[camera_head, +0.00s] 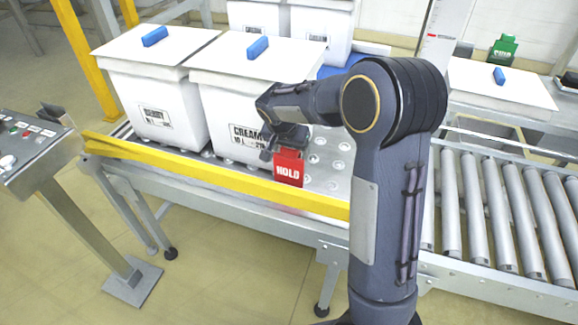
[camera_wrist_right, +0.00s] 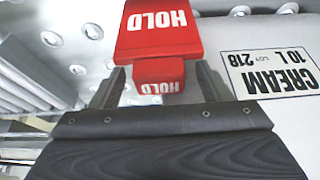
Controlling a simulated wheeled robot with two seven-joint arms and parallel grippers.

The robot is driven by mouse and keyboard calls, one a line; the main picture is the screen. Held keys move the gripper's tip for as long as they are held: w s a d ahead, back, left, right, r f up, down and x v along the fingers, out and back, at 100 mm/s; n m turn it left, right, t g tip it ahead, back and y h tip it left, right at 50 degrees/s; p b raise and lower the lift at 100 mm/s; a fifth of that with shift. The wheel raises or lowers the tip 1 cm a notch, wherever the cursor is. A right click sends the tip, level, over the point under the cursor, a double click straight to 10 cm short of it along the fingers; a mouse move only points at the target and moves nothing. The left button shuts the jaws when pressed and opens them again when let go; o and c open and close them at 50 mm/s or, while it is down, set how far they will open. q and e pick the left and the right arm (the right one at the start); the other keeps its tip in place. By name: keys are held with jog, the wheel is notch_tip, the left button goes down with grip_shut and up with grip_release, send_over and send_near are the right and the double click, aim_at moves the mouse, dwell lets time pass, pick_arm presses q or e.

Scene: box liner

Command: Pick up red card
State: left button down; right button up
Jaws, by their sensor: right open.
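The red card (camera_head: 288,170) reads HOLD in white and stands on the metal deck in front of the CREAM box (camera_head: 233,112). In the right wrist view the red card (camera_wrist_right: 157,32) appears upside down, with a smaller red block, also lettered HOLD, at its near end. My right gripper (camera_head: 282,142) is right above the card. Its open fingers (camera_wrist_right: 160,84) lie on either side of the small block, with a visible gap to each. The left gripper is not in view.
A second white lidded box (camera_head: 155,92) stands left of the CREAM box, both with blue lid handles. A yellow rail (camera_head: 215,172) runs along the deck's front edge. Rollers (camera_head: 500,210) lie to the right. A green card (camera_head: 503,50) stands at the back right.

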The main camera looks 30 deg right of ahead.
jog(key=shift+c, duration=0.3)
jog(key=c, duration=1.2)
jog(key=shift+r, duration=0.2)
jog(key=shift+c, duration=0.3)
